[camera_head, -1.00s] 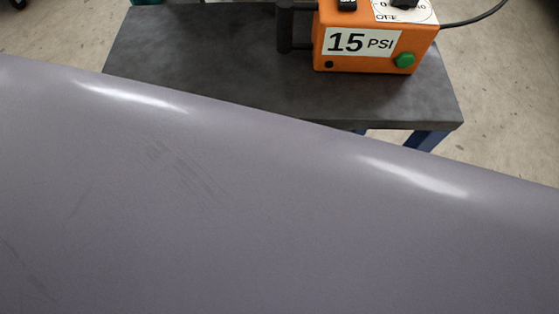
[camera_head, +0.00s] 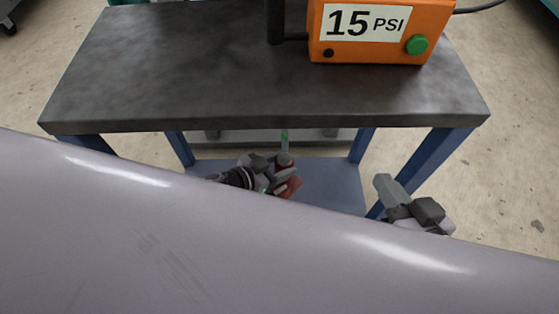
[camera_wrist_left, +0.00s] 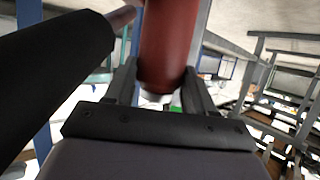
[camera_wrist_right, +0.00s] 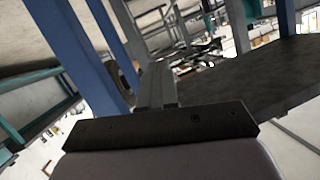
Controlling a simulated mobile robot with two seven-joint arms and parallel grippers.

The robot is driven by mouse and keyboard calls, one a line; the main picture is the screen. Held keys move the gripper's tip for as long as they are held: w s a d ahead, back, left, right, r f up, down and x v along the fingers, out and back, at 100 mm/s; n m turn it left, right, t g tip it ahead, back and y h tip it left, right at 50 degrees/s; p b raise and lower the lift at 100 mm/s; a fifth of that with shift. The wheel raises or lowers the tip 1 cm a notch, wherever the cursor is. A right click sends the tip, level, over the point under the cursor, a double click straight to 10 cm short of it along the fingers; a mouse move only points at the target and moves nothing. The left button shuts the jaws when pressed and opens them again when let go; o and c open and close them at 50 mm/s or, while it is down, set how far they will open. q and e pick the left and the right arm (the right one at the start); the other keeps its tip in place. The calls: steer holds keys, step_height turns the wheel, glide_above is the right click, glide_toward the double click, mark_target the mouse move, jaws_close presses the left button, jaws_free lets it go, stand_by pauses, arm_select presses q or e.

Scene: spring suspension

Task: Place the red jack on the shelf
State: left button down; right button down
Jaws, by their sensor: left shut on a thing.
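The red jack shows as a small red patch (camera_head: 291,188) in the head view and as a large red cylinder (camera_wrist_left: 168,45) between the fingers in the left wrist view. My left gripper (camera_head: 281,170) is shut on it, in front of the blue lower shelf (camera_head: 330,178) of the table. I cannot tell whether the jack touches the shelf. Most of the jack is hidden by the gripper and the view's blocked lower part. My right gripper (camera_head: 388,188) is by the table's right front leg. Its fingers (camera_wrist_right: 157,85) are together and empty in the right wrist view.
The dark table top (camera_head: 180,75) overhangs the shelf. An orange box (camera_head: 380,35) marked 15 PSI stands on it, with a black handle and cable. Blue legs (camera_head: 435,160) flank the shelf opening. The left part of the table top is clear.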

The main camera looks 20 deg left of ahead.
mark_target(293, 183)
arm_select(q)
steer(key=shift+w+f, duration=0.15)
steer(key=shift+w, duration=0.05)
step_height(293, 183, down, 3)
steer(key=b, duration=0.2)
steer(key=shift+d+f+b, duration=0.1)
steer(key=shift+b, duration=0.25)
steer(key=shift+f+b, duration=0.35)
steer(key=shift+f, duration=0.15)
arm_select(e)
steer(key=shift+s+d+r+n+t+h, duration=0.1)
steer(key=shift+s+d+n+t+h, duration=0.1)
steer(key=shift+d+n+t, duration=0.25)
steer(key=shift+s+d+r+n+t+h, duration=0.15)
steer(key=shift+d+n+t, duration=0.1)
steer(key=shift+d, duration=0.4)
arm_select(q)
steer(key=shift+f, duration=0.1)
arm_select(e)
steer(key=shift+f, duration=0.1)
arm_select(q)
steer(key=c, duration=0.8)
jaws_free()
steer(key=shift+s+f, duration=0.2)
steer(key=shift+f, duration=0.2)
steer(key=o, duration=0.4)
steer(key=shift+r, duration=0.15)
